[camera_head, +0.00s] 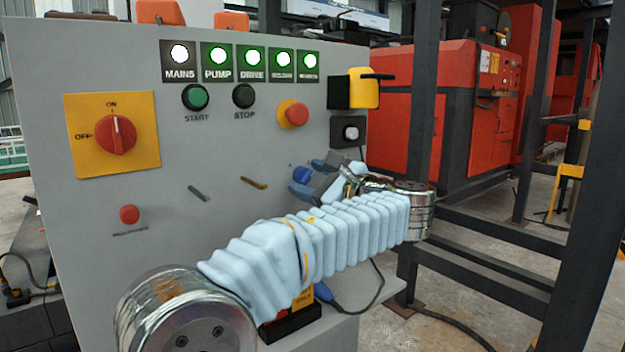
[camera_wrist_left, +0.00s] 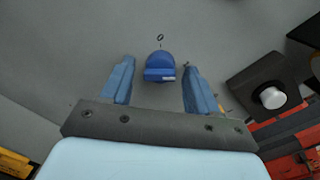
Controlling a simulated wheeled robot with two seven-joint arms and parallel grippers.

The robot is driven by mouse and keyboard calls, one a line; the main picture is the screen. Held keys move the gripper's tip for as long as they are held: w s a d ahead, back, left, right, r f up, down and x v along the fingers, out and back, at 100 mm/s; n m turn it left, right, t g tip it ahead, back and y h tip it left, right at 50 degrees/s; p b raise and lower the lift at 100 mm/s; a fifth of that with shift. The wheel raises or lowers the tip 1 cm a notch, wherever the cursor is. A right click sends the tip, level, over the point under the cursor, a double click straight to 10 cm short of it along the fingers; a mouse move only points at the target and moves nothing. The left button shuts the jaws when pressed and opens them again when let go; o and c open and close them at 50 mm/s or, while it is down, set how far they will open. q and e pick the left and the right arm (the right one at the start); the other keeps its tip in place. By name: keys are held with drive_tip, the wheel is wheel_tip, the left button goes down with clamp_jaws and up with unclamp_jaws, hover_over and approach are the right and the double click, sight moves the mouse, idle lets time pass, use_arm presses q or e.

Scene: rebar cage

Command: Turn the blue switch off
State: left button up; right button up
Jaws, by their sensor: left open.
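The blue switch (camera_wrist_left: 160,68) is a rounded blue knob on the grey panel, with a small round mark above it in the left wrist view. In the head view the blue switch (camera_head: 300,174) is partly covered by my gripper. My left gripper (camera_head: 316,180) is open and empty, close in front of the panel. In the left wrist view the two blue fingers of my left gripper (camera_wrist_left: 159,65) stand on either side of the switch, with a gap on both sides. Whether a fingertip touches the panel cannot be told. My right gripper is not in view.
The grey panel (camera_head: 235,140) also carries a red rotary switch (camera_head: 116,134) on a yellow plate, lit indicators, start and stop buttons, and a red emergency button (camera_head: 293,113). A black box with a pale knob (camera_wrist_left: 271,97) is right of the gripper. Dark posts stand to the right.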

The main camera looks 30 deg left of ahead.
use_arm(q)
drive_tip(key=shift+c, duration=0.4)
drive_tip(key=c, duration=0.9)
drive_tip(key=shift+n, duration=0.3)
drive_tip(key=n+b, duration=0.1)
drive_tip(key=n, duration=0.3)
drive_tip(key=shift+b, duration=0.4)
drive_tip(key=n+b, duration=0.4)
drive_tip(key=n, duration=0.5)
drive_tip(key=shift+r+h+b, duration=0.15)
drive_tip(key=shift+h+b, duration=0.2)
drive_tip(key=shift+h, duration=0.05)
drive_tip(key=shift+r+n+t+b, duration=0.15)
drive_tip(key=shift+n+t+b, duration=0.35)
drive_tip(key=shift+n+b, duration=0.95)
drive_tip(key=shift+n+p, duration=0.35)
drive_tip(key=shift+n, duration=0.1)
